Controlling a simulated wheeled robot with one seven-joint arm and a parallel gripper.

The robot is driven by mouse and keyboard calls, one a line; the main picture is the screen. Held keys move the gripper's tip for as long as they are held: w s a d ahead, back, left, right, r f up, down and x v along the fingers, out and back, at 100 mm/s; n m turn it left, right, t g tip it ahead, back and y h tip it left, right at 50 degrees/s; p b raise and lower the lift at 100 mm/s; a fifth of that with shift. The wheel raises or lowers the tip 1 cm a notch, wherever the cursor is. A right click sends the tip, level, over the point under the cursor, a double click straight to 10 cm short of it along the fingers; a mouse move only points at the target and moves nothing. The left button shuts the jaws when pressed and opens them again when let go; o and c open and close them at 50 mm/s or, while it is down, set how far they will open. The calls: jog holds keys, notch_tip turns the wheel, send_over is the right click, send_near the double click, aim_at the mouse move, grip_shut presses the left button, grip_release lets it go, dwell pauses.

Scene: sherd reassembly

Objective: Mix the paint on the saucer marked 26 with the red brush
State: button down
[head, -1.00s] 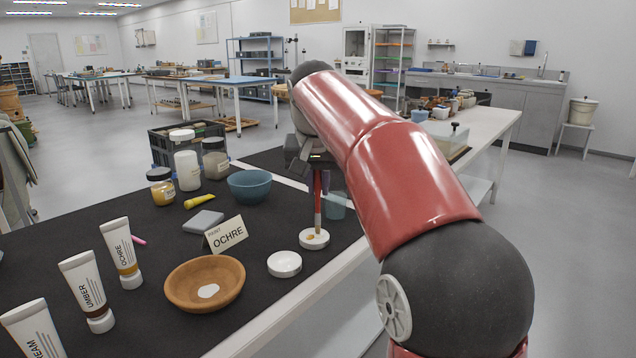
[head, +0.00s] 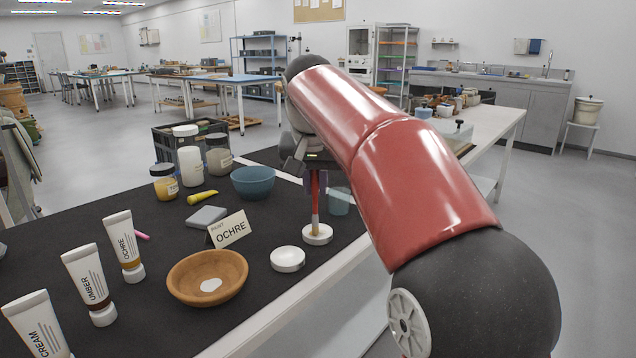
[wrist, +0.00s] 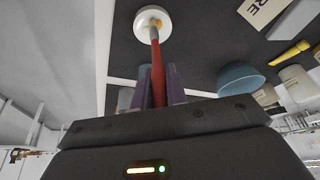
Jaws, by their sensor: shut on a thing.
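My gripper (wrist: 160,88) is shut on the red brush (wrist: 157,62), which points down with its red handle between the fingers. In the head view the red brush (head: 315,192) stands nearly upright, its tip at a small white saucer (head: 318,239) near the table's right edge. The saucer also shows in the wrist view (wrist: 145,17), with the tip over its face. Most of the paint is hidden by the tip. A second white saucer (head: 287,260) lies to the left and nearer. No number is readable on either.
A teal bowl (head: 253,183) is behind the card. A clear bluish cup (head: 340,204) stands close right of the brush.

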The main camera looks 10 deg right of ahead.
jog(key=shift+w+a+f+p, duration=0.1)
jog(key=shift+w+a+p, duration=0.2)
jog(key=shift+p, duration=0.25)
jog(key=shift+w+d+p, duration=0.2)
jog(key=shift+d, duration=0.4)
jog(key=shift+w+d+p, duration=0.2)
jog(key=shift+d, duration=0.35)
jog(key=shift+s+a, duration=0.1)
